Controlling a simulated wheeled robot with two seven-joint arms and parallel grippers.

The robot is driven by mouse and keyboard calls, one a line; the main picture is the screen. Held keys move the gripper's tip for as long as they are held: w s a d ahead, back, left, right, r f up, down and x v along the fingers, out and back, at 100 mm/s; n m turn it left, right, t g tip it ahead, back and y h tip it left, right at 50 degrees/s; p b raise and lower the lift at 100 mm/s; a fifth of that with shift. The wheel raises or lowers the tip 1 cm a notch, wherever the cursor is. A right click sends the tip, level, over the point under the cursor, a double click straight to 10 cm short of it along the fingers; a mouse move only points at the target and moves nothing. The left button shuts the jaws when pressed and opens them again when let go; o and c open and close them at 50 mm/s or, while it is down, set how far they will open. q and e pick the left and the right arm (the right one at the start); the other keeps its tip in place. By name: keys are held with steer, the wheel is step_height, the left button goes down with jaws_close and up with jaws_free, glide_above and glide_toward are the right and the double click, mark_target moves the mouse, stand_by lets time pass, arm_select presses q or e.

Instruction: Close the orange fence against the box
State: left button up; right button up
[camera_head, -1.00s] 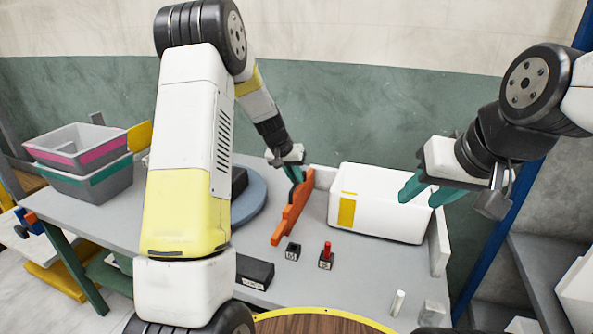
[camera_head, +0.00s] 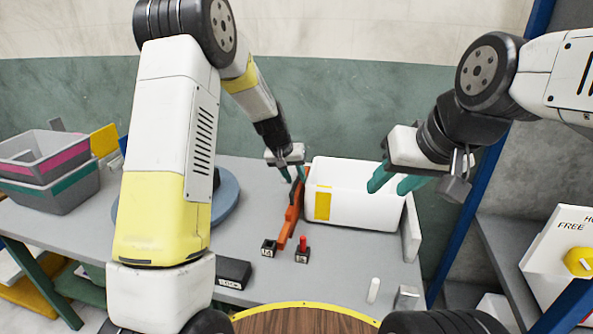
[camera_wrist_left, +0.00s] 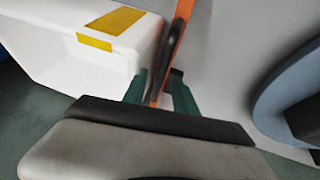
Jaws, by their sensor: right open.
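The orange fence (camera_head: 292,215) stands on the table along the left side of the white box (camera_head: 374,214). Only a narrow gap, if any, shows between them; I cannot tell whether they touch. My left gripper (camera_head: 292,172) is at the fence's far end. In the left wrist view the fence (camera_wrist_left: 183,22) runs between its two green fingers (camera_wrist_left: 160,92), beside the box (camera_wrist_left: 125,62); whether they grip it is unclear. My right gripper (camera_head: 394,183) is open at the box's right part, its fingers in front of the box's upper edge.
Two small dark blocks, one with a red peg (camera_head: 303,248), sit before the fence. A black block (camera_head: 234,273) and a blue round disc (camera_head: 226,195) are to the left. Stacked grey bins (camera_head: 45,185) stand at far left. A low white wall (camera_head: 411,230) borders the box's right.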

arm_select(q)
steer(key=shift+r, duration=0.1)
steer(key=v, duration=0.7)
steer(key=shift+s+r, duration=0.15)
steer(key=shift+r, duration=0.15)
